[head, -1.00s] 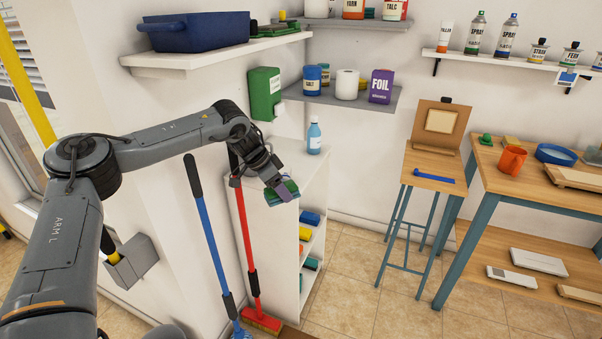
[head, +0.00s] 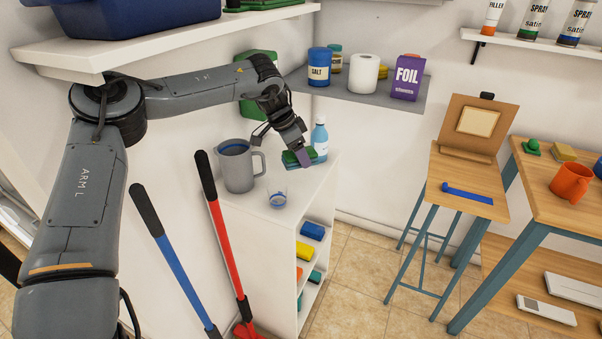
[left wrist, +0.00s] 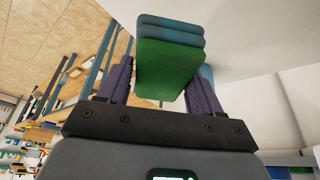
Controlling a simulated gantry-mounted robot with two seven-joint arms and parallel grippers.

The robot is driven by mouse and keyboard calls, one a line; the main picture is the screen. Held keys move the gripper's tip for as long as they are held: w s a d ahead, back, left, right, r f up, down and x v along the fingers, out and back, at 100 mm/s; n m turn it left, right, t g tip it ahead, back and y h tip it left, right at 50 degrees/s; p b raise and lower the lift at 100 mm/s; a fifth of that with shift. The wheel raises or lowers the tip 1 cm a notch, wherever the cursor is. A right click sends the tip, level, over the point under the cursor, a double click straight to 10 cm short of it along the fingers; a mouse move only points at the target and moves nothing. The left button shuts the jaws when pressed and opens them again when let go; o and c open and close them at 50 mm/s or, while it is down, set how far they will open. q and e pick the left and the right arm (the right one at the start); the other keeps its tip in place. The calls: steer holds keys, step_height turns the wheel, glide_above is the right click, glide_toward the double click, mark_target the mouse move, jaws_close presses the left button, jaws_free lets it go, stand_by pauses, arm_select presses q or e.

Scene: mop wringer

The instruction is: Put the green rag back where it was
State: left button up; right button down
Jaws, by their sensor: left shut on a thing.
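The green rag (head: 290,160) is a folded, thick pad with bluish layers along one side. My left gripper (head: 298,155) is shut on it, over the top of the white cabinet (head: 245,207). I cannot tell whether the rag touches the cabinet top. In the left wrist view the rag (left wrist: 168,70) sits between the two purple fingers of the gripper (left wrist: 160,85). The cabinet's open side shelves hold a blue folded piece (head: 312,231), a yellow one (head: 298,272) and a teal one (head: 315,276). My right gripper is out of view.
A grey pitcher (head: 237,168), a small glass (head: 278,200) and a blue bottle (head: 320,137) stand on the cabinet top near my gripper. The grey wall shelf (head: 345,100) is behind. A blue-handled tool (head: 178,265) and a red-handled one (head: 226,250) stand in front.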

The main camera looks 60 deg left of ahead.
mark_target(304, 180)
arm_select(q)
step_height(304, 180, down, 3)
steer(key=shift+d+r, duration=0.1)
steer(key=shift+r, duration=0.1)
step_height(304, 180, down, 4)
steer(key=shift+f+b, duration=0.2)
steer(key=shift+b, duration=0.6)
steer(key=o, duration=1.1)
steer(key=shift+o, duration=0.2)
